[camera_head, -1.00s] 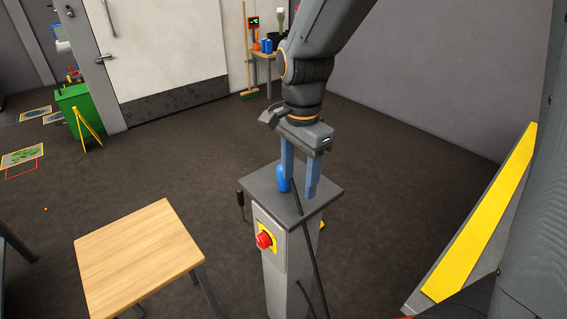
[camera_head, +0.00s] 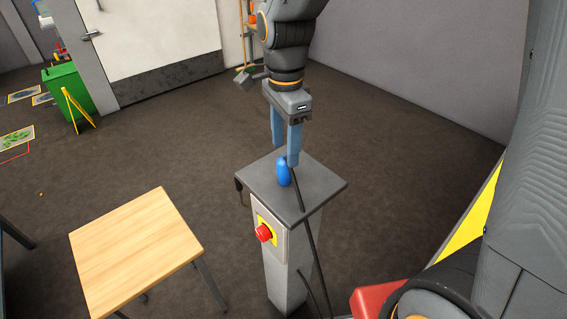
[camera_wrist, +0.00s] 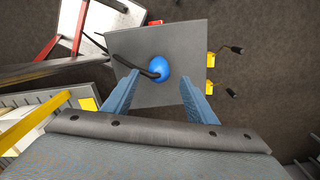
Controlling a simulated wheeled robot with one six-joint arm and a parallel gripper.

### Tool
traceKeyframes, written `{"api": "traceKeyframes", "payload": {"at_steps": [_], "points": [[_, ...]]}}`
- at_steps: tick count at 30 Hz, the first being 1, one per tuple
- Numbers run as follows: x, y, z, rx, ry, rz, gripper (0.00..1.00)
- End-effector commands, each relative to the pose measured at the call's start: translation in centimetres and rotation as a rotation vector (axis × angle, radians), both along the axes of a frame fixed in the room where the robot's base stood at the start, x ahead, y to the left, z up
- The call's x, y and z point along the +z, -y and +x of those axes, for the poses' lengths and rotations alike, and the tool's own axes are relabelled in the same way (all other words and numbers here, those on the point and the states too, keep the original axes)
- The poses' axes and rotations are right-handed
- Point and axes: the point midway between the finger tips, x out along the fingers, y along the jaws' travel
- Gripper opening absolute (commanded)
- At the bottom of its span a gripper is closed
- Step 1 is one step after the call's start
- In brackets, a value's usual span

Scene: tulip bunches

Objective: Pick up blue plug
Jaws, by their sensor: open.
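The blue plug (camera_head: 284,172) stands upright on the dark square top of a grey pedestal (camera_head: 325,183), with a black cable running from it over the edge. In the wrist view the blue plug (camera_wrist: 159,67) shows from above, ahead of and between the lines of my two blue fingers. My gripper (camera_head: 285,155) is open and empty, pointing down just behind the plug in the head view. In the wrist view my gripper (camera_wrist: 160,85) has its fingers well apart, with the plug a little beyond the tips. Whether a finger touches the plug cannot be told.
A red emergency button (camera_head: 263,233) is on the pedestal's front. A wooden table (camera_head: 135,245) stands to the left. A green bin (camera_head: 68,92) and a yellow stand (camera_head: 77,108) are at the far left. The floor around the pedestal is mostly clear.

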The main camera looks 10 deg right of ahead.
Motion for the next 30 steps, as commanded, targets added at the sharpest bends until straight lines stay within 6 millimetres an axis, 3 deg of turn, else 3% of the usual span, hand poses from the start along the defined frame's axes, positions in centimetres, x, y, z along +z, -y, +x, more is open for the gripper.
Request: {"api": "traceKeyframes", "payload": {"at_steps": [18, 29, 30], "points": [[-6.5, -0.4, -0.4, 0.012, -0.004, -0.001, 0.52], [-7.3, -0.3, -0.3, 0.010, 0.000, 0.000, 0.52], [-7.3, -0.3, -0.3, 0.010, 0.000, 0.000, 0.47]]}}
